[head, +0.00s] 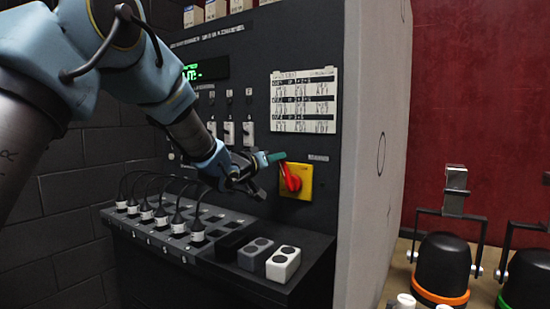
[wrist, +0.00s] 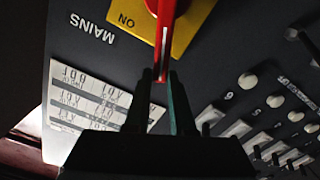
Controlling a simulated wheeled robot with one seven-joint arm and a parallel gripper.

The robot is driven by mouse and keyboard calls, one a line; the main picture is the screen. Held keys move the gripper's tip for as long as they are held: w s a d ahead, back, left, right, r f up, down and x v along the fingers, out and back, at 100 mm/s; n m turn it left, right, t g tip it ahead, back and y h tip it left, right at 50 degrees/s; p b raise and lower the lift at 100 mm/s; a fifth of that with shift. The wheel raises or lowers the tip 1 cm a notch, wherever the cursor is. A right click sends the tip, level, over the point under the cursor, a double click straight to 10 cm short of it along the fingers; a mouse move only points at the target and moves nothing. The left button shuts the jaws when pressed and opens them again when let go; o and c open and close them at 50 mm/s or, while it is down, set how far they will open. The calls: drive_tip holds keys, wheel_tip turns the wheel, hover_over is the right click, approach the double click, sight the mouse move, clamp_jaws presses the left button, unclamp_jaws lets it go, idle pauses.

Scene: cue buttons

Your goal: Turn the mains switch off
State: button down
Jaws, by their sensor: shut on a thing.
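The mains switch has a red handle (head: 291,180) on a yellow plate (head: 304,185), at the right of the dark panel's front. In the head view the handle points up and slightly left. In the wrist view the red handle (wrist: 163,38) runs down between the fingers, and the yellow plate (wrist: 187,35) shows the word ON. A MAINS label (wrist: 92,28) is on the panel beside it. My gripper (head: 274,166) is at the handle's outer end; in the wrist view my gripper (wrist: 161,78) is shut on it. No OFF mark shows.
Below, a ledge (head: 310,243) carries several black-cabled plugs (head: 161,219), plus grey (head: 254,254) and white (head: 283,264) two-hole blocks. A printed chart (head: 304,101) hangs above the switch. White toggles (head: 248,133) sit left. Black domed things (head: 442,264) stand at far right.

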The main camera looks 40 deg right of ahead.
drive_tip(key=w+a+f+n+p, duration=0.1)
drive_tip(key=w+f+n, duration=0.4)
drive_tip(key=n, duration=0.8)
drive_tip(key=shift+a+f, duration=0.2)
drive_tip(key=shift+f, duration=1.45)
drive_tip(key=c, duration=0.8)
unclamp_jaws()
drive_tip(key=shift+o, duration=0.2)
drive_tip(key=b+v, duration=0.2)
drive_tip(key=v, duration=0.8)
drive_tip(key=shift+a+b, duration=0.3)
drive_tip(key=shift+a, duration=0.05)
